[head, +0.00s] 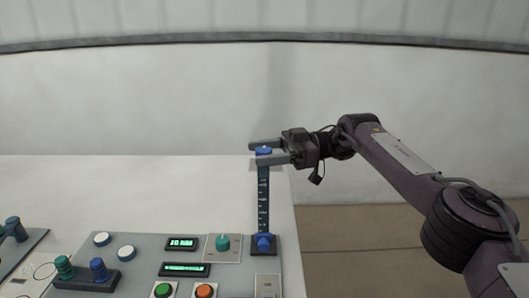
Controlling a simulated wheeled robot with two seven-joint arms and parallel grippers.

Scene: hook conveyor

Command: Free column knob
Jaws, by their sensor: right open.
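A dark upright column (263,200) with a marked scale stands at the back right of the control panel. A blue knob (264,151) is at its top. A second blue knob (264,242) is at the column's foot. My right gripper (257,153) comes in from the right at the height of the top knob. Its two fingers are open, one on the far side and one on the near side of that knob. I cannot tell whether either finger touches it. My left gripper is not in view.
The grey panel (140,256) carries a teal dial (222,242), a green button (163,290), an orange button (205,291) and two lit displays. Green and blue knobs stand at its left. The white table (120,190) behind the panel is clear. Its right edge lies just right of the column.

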